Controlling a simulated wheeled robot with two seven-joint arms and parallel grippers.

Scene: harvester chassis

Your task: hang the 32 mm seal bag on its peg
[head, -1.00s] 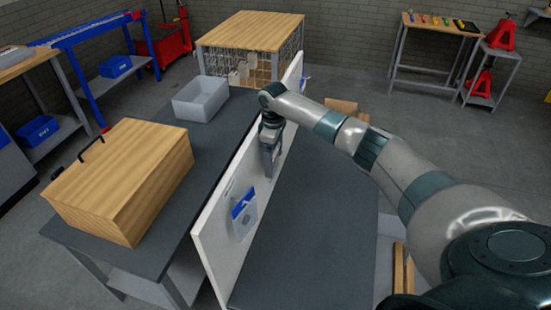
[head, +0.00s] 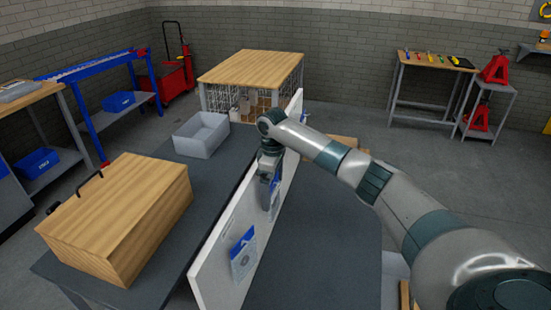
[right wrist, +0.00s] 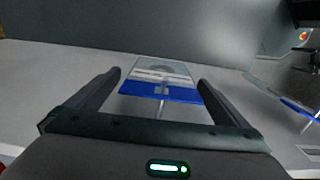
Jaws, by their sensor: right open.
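A clear bag with a blue header (head: 274,186) is at the white board, just below my right gripper (head: 269,170). In the right wrist view this bag (right wrist: 160,88) lies between the fingers of my right gripper (right wrist: 160,78), which are apart on either side of it. A thin peg (right wrist: 160,106) meets its blue header, and the bag looks hung on it. The size print is too small to read, so I cannot tell whether it is the 32 mm seal bag. My left gripper is out of view.
The upright white board (head: 215,262) divides the dark table. Another blue-headed bag (head: 243,256) hangs near its front end and a blue patch (head: 305,117) shows at its far end. A wooden box (head: 120,215) and grey bin (head: 201,134) stand to the left.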

